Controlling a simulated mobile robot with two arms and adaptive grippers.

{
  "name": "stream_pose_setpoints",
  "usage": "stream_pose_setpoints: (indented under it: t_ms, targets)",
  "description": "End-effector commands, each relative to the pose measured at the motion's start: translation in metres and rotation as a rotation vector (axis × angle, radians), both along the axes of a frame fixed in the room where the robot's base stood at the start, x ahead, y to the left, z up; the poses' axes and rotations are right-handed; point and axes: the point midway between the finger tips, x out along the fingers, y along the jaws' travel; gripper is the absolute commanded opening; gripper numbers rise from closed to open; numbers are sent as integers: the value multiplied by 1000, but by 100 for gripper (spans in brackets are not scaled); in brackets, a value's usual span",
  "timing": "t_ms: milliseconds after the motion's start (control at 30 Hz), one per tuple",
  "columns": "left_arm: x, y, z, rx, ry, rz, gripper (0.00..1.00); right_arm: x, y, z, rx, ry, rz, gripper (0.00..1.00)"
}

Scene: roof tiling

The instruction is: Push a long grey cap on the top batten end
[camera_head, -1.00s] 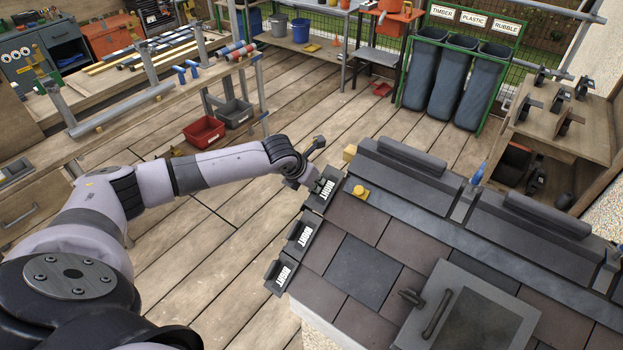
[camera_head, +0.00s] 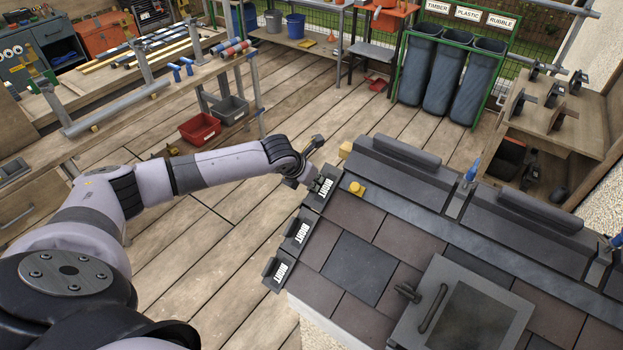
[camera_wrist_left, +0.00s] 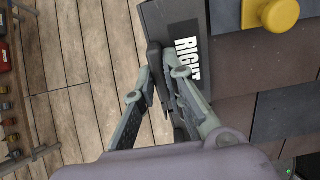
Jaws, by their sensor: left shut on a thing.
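A dark grey cap (camera_head: 324,192) sits at the top of the roof's left edge. In the left wrist view this cap (camera_wrist_left: 187,50) shows the white word RIGHT. My left gripper (camera_head: 312,178) is at its outer side. In the left wrist view the gripper (camera_wrist_left: 160,85) has its fingers on either side of the cap's dark raised tab, shut on it. The batten end behind the cap is hidden. Two more grey caps, a middle one (camera_head: 299,232) and a lower one (camera_head: 279,271), sit further down the same edge. My right gripper is not in view.
A yellow knob (camera_head: 356,188) stands on the roof beside the top cap. A yellowish block (camera_head: 345,150) is at the ridge end. A roof window (camera_head: 463,312) lies to the lower right. More dark brackets (camera_head: 555,95) stand on a shelf. Floor left of the roof is clear.

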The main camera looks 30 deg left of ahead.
Motion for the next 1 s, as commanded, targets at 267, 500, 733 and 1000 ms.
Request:
stream_pose_setpoints:
  t_ms: [267,500,733,1000]
  targets:
    - [0,0,1,-1,-1,-1,0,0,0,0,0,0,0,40]
    - [0,-2,1,0,-1,-1,0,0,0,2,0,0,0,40]
    - [0,-3,0,-1,-1,-1,0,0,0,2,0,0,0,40]
    - [0,-3,0,0,-1,0,18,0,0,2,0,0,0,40]
